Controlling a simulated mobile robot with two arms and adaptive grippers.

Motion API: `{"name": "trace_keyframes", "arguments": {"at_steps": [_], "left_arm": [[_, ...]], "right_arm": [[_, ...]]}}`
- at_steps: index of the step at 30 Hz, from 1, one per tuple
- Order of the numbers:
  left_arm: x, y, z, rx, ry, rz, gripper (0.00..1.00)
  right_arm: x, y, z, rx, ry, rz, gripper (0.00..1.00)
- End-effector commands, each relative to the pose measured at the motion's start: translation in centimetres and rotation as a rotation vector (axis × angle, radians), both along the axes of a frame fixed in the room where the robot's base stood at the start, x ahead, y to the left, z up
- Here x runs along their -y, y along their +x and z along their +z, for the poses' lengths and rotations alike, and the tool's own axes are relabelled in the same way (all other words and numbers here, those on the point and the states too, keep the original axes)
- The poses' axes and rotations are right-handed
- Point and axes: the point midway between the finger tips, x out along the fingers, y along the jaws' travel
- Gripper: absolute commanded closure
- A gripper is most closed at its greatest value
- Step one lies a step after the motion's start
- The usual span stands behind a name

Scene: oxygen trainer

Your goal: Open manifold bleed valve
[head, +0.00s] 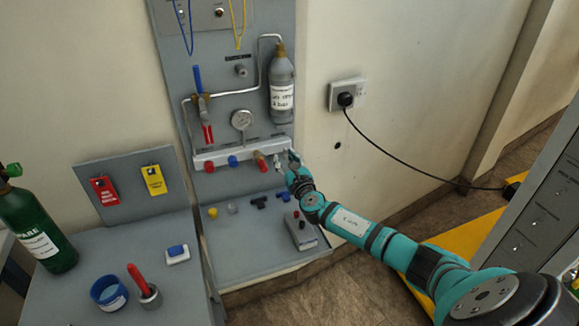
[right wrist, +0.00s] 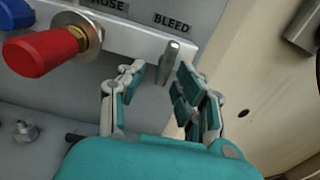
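The manifold (head: 225,154) is a pale horizontal bar on the grey panel in the head view. The bleed valve (right wrist: 170,62) is a small grey metal stem under the "BLEED" label at the bar's right end in the right wrist view. My right gripper (right wrist: 158,72) is open, with its fingers on either side of the stem and visible gaps to it. In the head view my right gripper (head: 285,163) is at the right end of the manifold and partly covers the valve. My left gripper is not in view.
A red knob (right wrist: 40,52) sits left of the bleed valve, under the "HOSE" label. A gauge (head: 242,120) and a grey cylinder (head: 282,88) are above the manifold. A black cable (head: 390,155) runs from the wall socket (head: 346,95). Small fittings lie on the shelf below.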

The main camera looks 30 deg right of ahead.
Motion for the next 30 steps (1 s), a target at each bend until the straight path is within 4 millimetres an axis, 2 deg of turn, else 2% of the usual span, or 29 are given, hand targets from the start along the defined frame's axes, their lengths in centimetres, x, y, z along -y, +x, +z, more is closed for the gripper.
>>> {"name": "trace_keyframes", "arguments": {"at_steps": [5, 12, 18, 23, 30], "left_arm": [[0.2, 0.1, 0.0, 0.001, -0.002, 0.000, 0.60], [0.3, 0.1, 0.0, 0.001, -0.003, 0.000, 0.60], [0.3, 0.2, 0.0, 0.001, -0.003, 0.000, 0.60], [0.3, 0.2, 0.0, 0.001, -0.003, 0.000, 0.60], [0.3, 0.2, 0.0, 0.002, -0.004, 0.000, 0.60]], "right_arm": [[-0.4, -2.0, -0.2, -0.002, -0.001, 0.002, 0.66], [-1.7, -6.9, -0.2, -0.005, 0.000, 0.003, 0.66], [-2.5, -10.1, -0.2, -0.004, -0.001, 0.002, 0.66], [-2.7, -11.3, -0.1, -0.003, -0.001, 0.000, 0.66], [-2.8, -11.5, -0.1, -0.002, -0.001, 0.000, 0.66]]}}
